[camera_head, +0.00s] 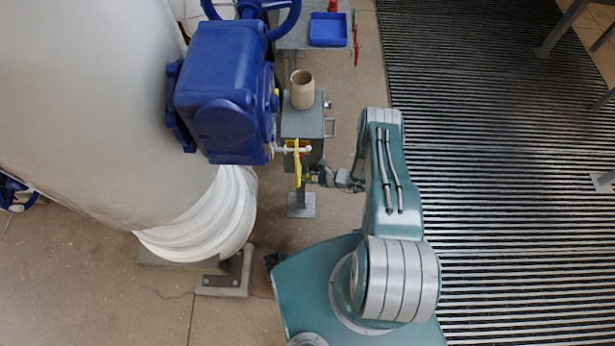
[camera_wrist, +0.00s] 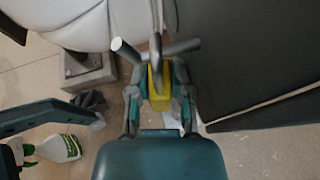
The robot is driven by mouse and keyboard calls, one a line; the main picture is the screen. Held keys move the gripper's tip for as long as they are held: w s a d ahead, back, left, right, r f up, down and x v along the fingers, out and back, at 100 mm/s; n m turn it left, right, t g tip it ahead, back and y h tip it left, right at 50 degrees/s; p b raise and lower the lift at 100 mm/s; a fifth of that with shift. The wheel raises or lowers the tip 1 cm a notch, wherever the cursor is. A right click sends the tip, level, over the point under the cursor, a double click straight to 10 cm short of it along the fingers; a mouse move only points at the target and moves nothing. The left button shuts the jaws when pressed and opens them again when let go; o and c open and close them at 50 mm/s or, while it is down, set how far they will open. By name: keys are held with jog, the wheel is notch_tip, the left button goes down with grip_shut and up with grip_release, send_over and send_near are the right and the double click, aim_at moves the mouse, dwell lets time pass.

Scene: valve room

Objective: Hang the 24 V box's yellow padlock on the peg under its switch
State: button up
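The yellow padlock (camera_wrist: 159,85) is upright between the two fingers of my gripper (camera_wrist: 160,97) in the wrist view, its grey shackle pointing up. Grey rods (camera_wrist: 126,51) cross at the shackle; I cannot tell whether the peg passes through the loop or only lies beside it. In the head view my gripper (camera_head: 316,177) is at the near face of the grey box (camera_head: 306,122), just below a yellow switch part (camera_head: 297,160). The padlock is too small to make out clearly there.
A tan cup (camera_head: 302,90) stands on the box. A large blue valve actuator (camera_head: 225,95) and white pipe (camera_head: 90,90) are close on the left. A blue tray (camera_head: 328,30) lies on a table behind. Open grating (camera_head: 480,150) is on the right. A spray bottle (camera_wrist: 58,148) shows lower left.

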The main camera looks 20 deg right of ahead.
jog(key=o, duration=0.4)
jog(key=shift+w, duration=0.1)
jog(key=shift+v, duration=6)
jog(key=shift+a+f, duration=0.1)
jog(key=shift+a, duration=0.05)
